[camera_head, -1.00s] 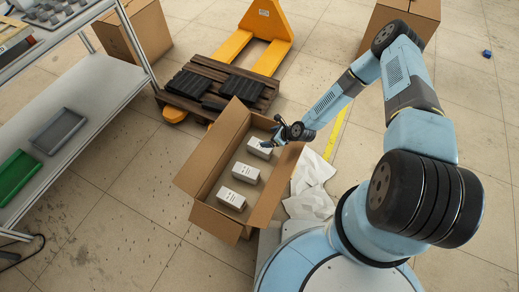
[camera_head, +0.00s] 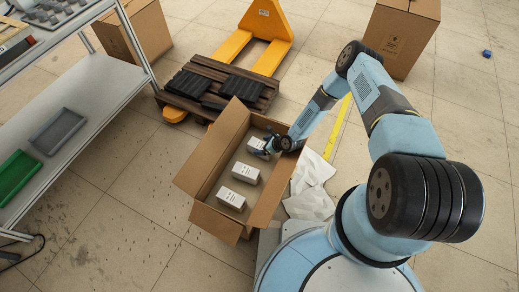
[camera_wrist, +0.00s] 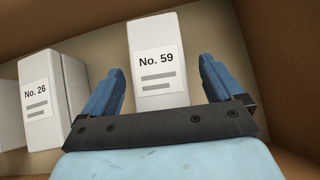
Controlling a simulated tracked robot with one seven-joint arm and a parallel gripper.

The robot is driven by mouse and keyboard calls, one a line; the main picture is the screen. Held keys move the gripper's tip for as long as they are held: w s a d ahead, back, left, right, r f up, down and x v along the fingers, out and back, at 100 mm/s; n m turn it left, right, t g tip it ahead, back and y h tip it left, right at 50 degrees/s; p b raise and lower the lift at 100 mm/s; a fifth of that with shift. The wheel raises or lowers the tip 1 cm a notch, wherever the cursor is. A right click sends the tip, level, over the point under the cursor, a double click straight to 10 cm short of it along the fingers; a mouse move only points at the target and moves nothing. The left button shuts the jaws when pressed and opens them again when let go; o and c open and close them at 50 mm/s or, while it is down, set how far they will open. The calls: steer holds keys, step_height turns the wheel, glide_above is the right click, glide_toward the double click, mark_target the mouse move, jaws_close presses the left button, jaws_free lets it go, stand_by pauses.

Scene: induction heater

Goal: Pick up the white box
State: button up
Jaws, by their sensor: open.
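Several white boxes stand in a row inside the open cardboard box (camera_head: 190,178). The far white box (camera_head: 256,145) is beside my gripper (camera_head: 262,151) in the head view. In the wrist view this white box, labelled No. 59 (camera_wrist: 158,62), stands ahead, between the lines of my two blue fingers. My gripper (camera_wrist: 160,85) is open and empty. A second white box, labelled No. 26 (camera_wrist: 40,100), stands to the left in the wrist view. In the head view a middle white box (camera_head: 246,173) and a near white box (camera_head: 231,199) stand clear of my gripper.
The cardboard walls rise around the white boxes, and my arm reaches over the right wall. White bags (camera_head: 312,190) lie right of the carton. A wooden pallet (camera_head: 262,100) with dark items is behind it. A shelf (camera_head: 95,95) stands left, with green (camera_head: 18,177) and grey (camera_head: 57,130) trays.

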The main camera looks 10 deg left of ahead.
steer(key=shift+x, duration=1.1)
steer(key=shift+c, duration=0.2)
steer(key=c, duration=1.2)
steer(key=shift+c, duration=0.2)
